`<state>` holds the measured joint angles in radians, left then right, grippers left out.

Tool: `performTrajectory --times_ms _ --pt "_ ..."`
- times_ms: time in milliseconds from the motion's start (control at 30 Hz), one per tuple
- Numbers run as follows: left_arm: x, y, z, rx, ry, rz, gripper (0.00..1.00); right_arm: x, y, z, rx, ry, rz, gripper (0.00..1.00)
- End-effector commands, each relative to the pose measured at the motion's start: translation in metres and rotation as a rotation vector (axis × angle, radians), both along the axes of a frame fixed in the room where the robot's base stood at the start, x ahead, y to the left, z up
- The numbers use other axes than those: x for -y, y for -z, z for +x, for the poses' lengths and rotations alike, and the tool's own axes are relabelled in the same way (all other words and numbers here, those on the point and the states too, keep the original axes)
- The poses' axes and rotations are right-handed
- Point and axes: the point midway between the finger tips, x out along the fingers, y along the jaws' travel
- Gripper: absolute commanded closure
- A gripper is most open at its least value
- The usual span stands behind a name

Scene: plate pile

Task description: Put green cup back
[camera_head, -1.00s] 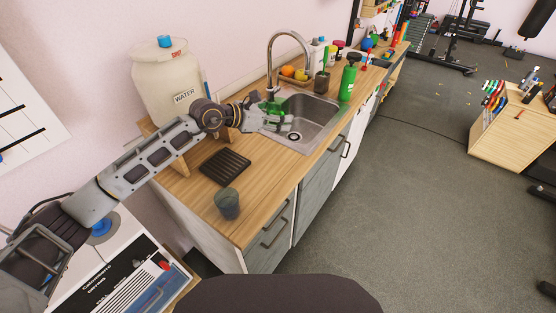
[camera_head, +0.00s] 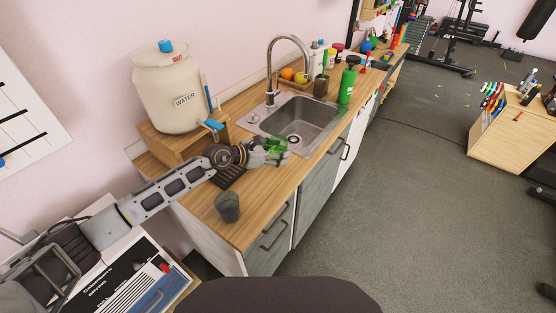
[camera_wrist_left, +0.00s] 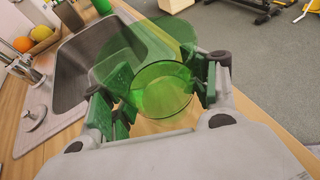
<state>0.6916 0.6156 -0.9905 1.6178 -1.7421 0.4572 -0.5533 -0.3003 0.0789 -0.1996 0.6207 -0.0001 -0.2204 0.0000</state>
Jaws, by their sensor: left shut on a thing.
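The green cup (camera_head: 277,145) is see-through glass and is held in my left gripper (camera_head: 270,153), over the wooden counter at the near side of the sink. In the left wrist view the green cup (camera_wrist_left: 162,90) sits between the two green-padded fingers of my left gripper (camera_wrist_left: 160,88), which is shut on it. A black ribbed mat (camera_head: 232,172) lies on the counter, partly hidden under my left arm. A dark grey-green cup (camera_head: 228,206) stands near the counter's front left. My right gripper is not in view.
The sink (camera_head: 306,118) with its tall faucet (camera_head: 272,70) lies behind the gripper. A big water jar (camera_head: 172,95) stands on a wooden stand (camera_head: 165,148) at left. A green bottle (camera_head: 347,83) and fruit (camera_head: 288,73) are at the back.

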Motion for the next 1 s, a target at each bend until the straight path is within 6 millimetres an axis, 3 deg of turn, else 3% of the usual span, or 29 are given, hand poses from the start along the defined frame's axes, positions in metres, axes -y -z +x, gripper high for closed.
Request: performTrajectory --times_ms 400,800,1000 --pt "0.0 0.003 0.0 0.001 -0.001 -0.001 0.84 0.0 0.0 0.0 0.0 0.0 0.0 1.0" --pt "0.0 0.037 0.0 0.001 -0.001 -0.001 0.84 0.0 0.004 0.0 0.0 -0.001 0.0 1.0" --pt "0.0 0.039 0.0 0.002 -0.001 0.0 0.84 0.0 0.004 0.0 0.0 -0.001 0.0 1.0"
